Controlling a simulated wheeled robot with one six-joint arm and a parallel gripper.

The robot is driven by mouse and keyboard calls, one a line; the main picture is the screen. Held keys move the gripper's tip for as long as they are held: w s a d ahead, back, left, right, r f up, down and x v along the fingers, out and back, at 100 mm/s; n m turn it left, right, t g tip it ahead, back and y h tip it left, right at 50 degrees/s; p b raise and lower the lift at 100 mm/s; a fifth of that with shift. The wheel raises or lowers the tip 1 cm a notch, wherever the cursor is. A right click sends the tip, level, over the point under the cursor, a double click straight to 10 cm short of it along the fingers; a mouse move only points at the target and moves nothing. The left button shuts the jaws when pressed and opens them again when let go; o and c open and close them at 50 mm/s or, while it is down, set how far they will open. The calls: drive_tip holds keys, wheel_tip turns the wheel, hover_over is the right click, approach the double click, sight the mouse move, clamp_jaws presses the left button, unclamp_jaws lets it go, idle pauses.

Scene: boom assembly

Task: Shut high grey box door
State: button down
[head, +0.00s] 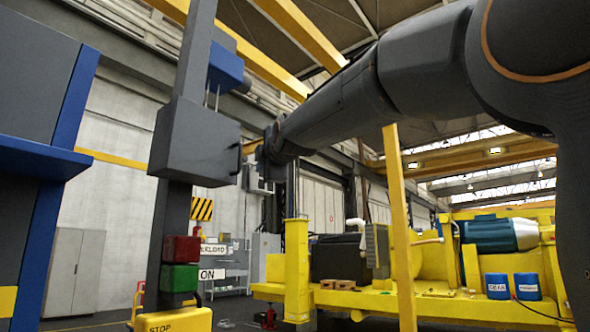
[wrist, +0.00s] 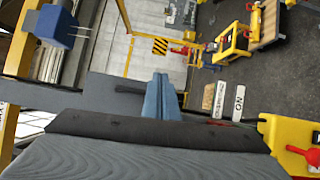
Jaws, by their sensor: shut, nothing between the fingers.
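The high grey box (head: 180,140) is fixed to a grey upright post in the head view. Its right face (head: 222,150) has a dark handle at the edge and looks about flush with the box; I cannot tell if a small gap is left. My gripper (head: 262,158) is just right of that face, at handle height. In the wrist view my gripper (wrist: 160,97) shows two blue-grey fingers shut together and empty. They are beside the dark handle (wrist: 130,89) on the grey panel (wrist: 95,88). I cannot tell whether they touch it.
A blue box (head: 225,68) sits above on the post. Red (head: 181,249) and green (head: 179,279) blocks are below the grey box. A blue-edged grey structure (head: 38,158) stands at left. Yellow machinery (head: 440,300) fills the lower right.

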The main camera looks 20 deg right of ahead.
drive_tip(key=s+d+b, duration=0.2)
drive_tip(key=d+b, duration=0.7)
drive_tip(key=shift+s+f, duration=0.25)
drive_tip(key=shift+f, duration=0.05)
drive_tip(key=shift+d, duration=0.1)
